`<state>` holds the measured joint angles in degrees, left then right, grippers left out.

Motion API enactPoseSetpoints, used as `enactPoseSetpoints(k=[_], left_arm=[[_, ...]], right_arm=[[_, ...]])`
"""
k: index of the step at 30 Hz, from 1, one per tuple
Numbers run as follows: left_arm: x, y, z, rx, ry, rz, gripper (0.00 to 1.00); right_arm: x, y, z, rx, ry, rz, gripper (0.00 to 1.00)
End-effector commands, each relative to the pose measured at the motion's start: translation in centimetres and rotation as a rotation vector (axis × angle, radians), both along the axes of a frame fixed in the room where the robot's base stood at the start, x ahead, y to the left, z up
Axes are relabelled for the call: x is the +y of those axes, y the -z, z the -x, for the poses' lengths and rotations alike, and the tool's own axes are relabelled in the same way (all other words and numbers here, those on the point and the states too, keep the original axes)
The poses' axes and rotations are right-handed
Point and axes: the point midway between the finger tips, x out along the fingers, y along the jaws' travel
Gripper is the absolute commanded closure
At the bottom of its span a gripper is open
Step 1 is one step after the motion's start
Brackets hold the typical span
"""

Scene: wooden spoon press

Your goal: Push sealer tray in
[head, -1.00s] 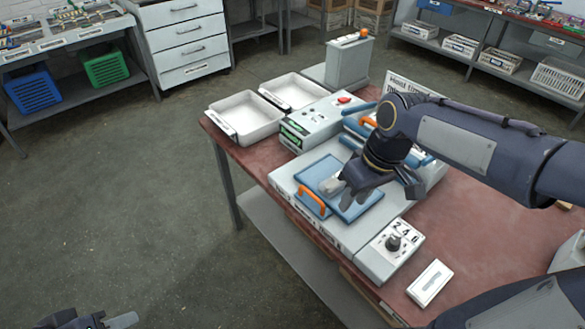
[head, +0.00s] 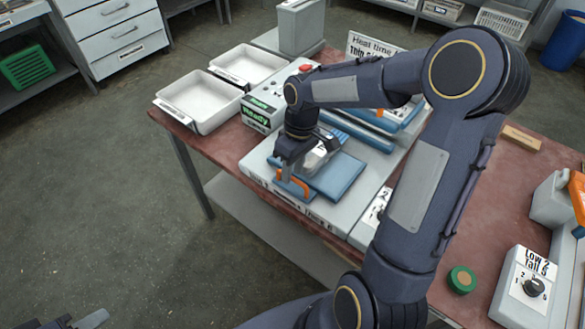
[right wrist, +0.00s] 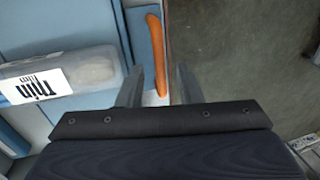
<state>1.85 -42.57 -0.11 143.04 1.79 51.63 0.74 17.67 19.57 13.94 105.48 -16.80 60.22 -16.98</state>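The sealer (head: 257,160) is a pale machine on the red-brown table, with a green "Ready" sign. Its blue tray (head: 340,177) lies on the front part, with an orange handle (head: 292,188) at its near-left side. A clear pouch labelled "Thin film" (right wrist: 45,88) lies on the tray. My right gripper (head: 288,172) is at the handle. In the right wrist view its two fingers are apart, with the orange handle (right wrist: 157,55) between them, nearer the left finger. My left gripper (head: 92,321) shows only partly at the bottom left, away from the table.
Two white trays (head: 198,101) stand on the table left of the sealer. A "Heat time" sign (head: 372,46) stands behind. A dial box (head: 522,287) and a green round lid (head: 461,279) are at the right. My right arm covers much of the table.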

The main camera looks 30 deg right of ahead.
Motion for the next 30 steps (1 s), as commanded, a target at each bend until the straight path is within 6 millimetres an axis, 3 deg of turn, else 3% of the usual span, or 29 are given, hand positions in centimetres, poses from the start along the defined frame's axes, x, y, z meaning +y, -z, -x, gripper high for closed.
enactPoseSetpoints(k=[9,17,26,30], left_arm=[[0.0,0.0,0.0,0.0,0.0,0.0,0.64],[0.0,0.0,0.0,0.0,0.0,0.0,0.64],[0.0,-0.1,0.0,0.0,0.0,0.0,0.64],[0.0,-0.7,0.0,0.0,0.0,0.0,0.64]], right_arm=[[0.1,0.4,0.0,-0.001,0.001,0.0,0.67],[0.1,0.4,0.0,-0.001,0.001,0.0,1.0],[-0.1,0.4,0.0,-0.001,0.002,0.001,1.0],[-2.0,0.2,-0.9,0.0,0.007,0.001,1.0]])
